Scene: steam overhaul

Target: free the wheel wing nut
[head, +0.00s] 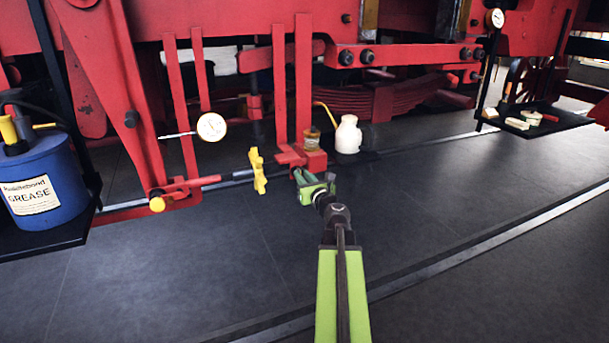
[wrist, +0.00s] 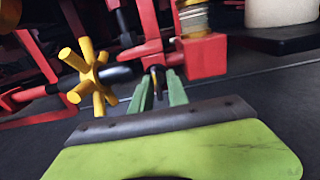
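A yellow wheel-shaped wing nut (head: 258,171) with stubby spokes sits on a dark rod at the end of a red horizontal bar, left of my gripper. In the wrist view the wing nut (wrist: 92,75) is left of the fingers and apart from them. My gripper (head: 305,176) is in front of a red bracket. In the wrist view my green gripper fingers (wrist: 158,82) stand apart, with a small dark rounded part visible between or beyond them. I cannot tell whether that part touches them. The wing nut is not between the fingers.
The red bracket (head: 300,158) carries a small jar (head: 311,139). A white oil can (head: 348,136) stands behind it. A blue grease tub (head: 42,180) is at left, and a dial gauge (head: 211,127) is near the wing nut. The floor in front is clear.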

